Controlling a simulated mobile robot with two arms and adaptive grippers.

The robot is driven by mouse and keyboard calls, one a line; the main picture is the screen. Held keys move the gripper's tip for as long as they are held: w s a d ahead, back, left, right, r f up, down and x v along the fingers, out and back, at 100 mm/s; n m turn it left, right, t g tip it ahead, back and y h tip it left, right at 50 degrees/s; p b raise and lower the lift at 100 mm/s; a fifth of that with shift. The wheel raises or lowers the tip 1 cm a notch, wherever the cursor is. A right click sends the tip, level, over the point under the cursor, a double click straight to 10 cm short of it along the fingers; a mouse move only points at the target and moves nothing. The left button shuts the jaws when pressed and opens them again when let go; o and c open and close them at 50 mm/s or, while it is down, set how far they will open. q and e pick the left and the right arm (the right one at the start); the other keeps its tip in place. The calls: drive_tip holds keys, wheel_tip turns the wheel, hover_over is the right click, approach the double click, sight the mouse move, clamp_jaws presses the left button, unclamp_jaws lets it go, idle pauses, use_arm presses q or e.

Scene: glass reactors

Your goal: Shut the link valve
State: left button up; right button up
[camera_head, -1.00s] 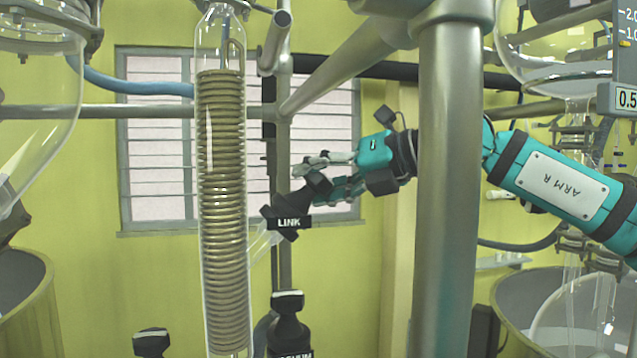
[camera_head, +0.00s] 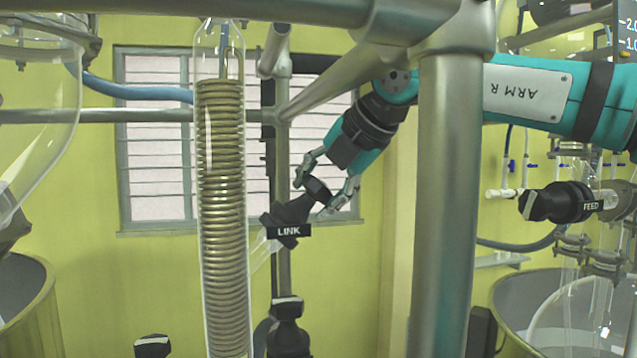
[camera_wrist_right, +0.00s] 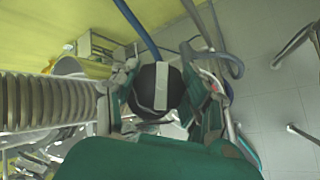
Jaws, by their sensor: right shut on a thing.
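My right gripper (camera_head: 320,198) comes down from the upper right and is shut on this handle, one finger on each side. In the right wrist view, the handle shows as a round black knob with a pale bar (camera_wrist_right: 161,87) between the fingers of my right gripper (camera_wrist_right: 160,100). My left gripper is not in view.
The glass condenser (camera_head: 221,210) stands close left of the valve. A thick steel post (camera_head: 445,200) stands in front of my right arm, with steel bars above. Another black valve (camera_head: 288,330) is below. The FEED valve (camera_head: 565,203) is at the right.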

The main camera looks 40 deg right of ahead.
drive_tip(key=shift+m, duration=0.3)
idle(0.4)
drive_tip(key=o, duration=1.2)
drive_tip(key=v, duration=0.7)
drive_tip(key=shift+r, duration=0.3)
